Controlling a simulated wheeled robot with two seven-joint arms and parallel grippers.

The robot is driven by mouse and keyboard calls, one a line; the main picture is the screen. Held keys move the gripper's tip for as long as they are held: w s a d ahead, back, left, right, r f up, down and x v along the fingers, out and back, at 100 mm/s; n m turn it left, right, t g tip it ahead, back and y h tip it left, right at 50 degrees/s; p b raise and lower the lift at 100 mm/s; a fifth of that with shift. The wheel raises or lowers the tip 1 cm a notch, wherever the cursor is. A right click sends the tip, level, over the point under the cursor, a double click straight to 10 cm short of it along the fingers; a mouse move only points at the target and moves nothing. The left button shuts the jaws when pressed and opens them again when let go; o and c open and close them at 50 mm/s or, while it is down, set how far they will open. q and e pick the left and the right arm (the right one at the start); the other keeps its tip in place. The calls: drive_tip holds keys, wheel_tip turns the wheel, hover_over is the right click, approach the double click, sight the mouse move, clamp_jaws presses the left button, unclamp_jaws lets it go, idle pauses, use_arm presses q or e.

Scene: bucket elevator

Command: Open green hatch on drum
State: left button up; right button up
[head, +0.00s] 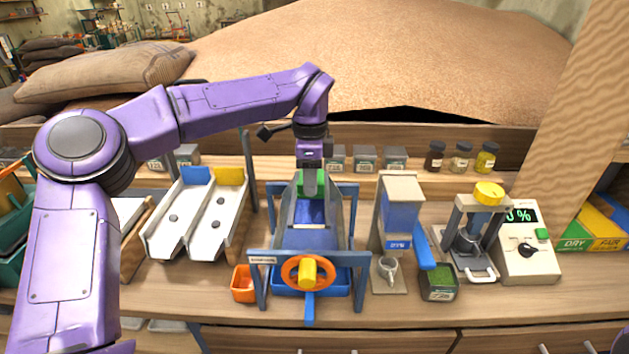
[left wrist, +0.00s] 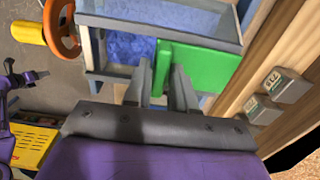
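The drum (head: 308,240) is a grey frame with blue inside, standing mid-bench with an orange wheel (head: 303,273) on its near side. The green hatch (head: 312,186) is at its far upper end, directly below my left gripper (head: 311,168). In the left wrist view the green hatch (left wrist: 203,68) is a flat panel beside a blue area (left wrist: 130,52). My left gripper (left wrist: 163,80) has its grey fingers apart at the hatch's edge; contact is unclear. My right gripper (left wrist: 28,78) seems to show small at the left of the wrist view, its jaws unclear.
A two-channel white chute (head: 195,218) stands left of the drum, and an orange bin (head: 243,284) at its front left. A blue hopper (head: 402,215), a press (head: 470,235) and a meter (head: 527,252) stand to the right. Jars (head: 461,157) and boxes line the back.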

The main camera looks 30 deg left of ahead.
use_arm(q)
drive_tip(key=shift+o, duration=0.7)
drive_tip(key=shift+r, duration=0.1)
wheel_tip(320, 180, up, 10)
drive_tip(key=shift+r+b, duration=0.2)
drive_tip(key=shift+b, duration=0.1)
drive_tip(key=shift+s+f, duration=0.1)
